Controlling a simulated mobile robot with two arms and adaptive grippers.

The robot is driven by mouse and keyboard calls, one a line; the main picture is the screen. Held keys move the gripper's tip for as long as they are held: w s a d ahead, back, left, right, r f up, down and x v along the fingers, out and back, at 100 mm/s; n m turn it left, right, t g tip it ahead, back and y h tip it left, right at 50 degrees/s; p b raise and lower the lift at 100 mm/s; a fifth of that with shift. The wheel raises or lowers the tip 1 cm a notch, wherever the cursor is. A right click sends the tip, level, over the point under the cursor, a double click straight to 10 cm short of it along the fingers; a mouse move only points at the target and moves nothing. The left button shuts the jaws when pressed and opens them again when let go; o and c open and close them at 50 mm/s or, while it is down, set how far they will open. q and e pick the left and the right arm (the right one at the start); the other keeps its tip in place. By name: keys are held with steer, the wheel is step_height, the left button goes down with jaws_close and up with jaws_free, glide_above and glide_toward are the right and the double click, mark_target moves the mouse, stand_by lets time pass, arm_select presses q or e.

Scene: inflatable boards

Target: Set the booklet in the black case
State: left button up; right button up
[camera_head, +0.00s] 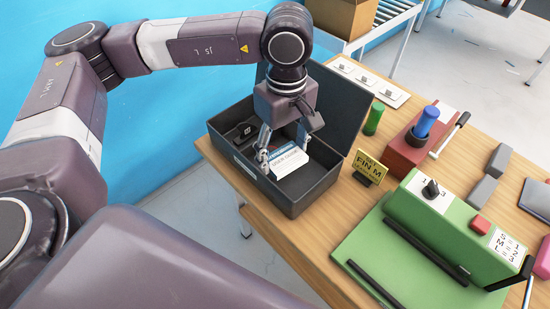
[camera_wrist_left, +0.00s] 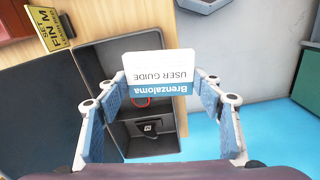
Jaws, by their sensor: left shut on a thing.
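The booklet (camera_head: 290,163), white with a blue band reading "Brenzaloma USER GUIDE", is between the fingers of my left gripper (camera_head: 282,150). In the left wrist view the booklet (camera_wrist_left: 158,66) is clasped at its sides by the blue finger pads. The black case (camera_head: 314,194) stands open on the wooden table with its lid raised at the back. The booklet is over or within the case's right part; I cannot tell if it touches the bottom. A dark item with a white mark (camera_head: 246,131) lies in the case's left part. The right gripper is not in view.
A yellow "SET FIN M" sign (camera_head: 369,168) stands right of the case. A cardboard box (camera_head: 341,18) is at the back.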

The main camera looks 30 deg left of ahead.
mark_target(294, 147)
arm_select(q)
steer(key=n, duration=0.1)
steer(key=w+n, duration=0.1)
steer(key=n, duration=0.2)
steer(key=shift+w+d+r+n, duration=0.2)
steer(key=shift+w+d+n, duration=0.05)
steer(key=shift+w+n, duration=0.1)
steer(key=n, duration=0.1)
steer(key=w+n, duration=0.1)
steer(key=n, duration=0.2)
steer(key=shift+w+d+r+n, duration=0.2)
steer(key=shift+w+d+n, duration=0.05)
steer(key=w+d+f+n+p, duration=0.1)
steer(key=w+n, duration=0.2)
steer(key=n, duration=1.1)
steer(key=w+d+n, duration=0.1)
steer(key=w+n, duration=0.1)
steer(key=n, duration=1.2)
steer(key=f, duration=0.5)
steer(key=f+p, duration=0.1)
steer(key=f, duration=0.4)
steer(key=f+p, duration=0.1)
steer(key=f, duration=0.4)
steer(key=shift+a+f, duration=0.25)
steer(key=shift+f, duration=0.1)
step_height(294, 147, down, 3)
steer(key=shift+f+p, duration=0.2)
steer(key=shift+p, duration=0.4)
steer(key=shift+f, duration=0.4)
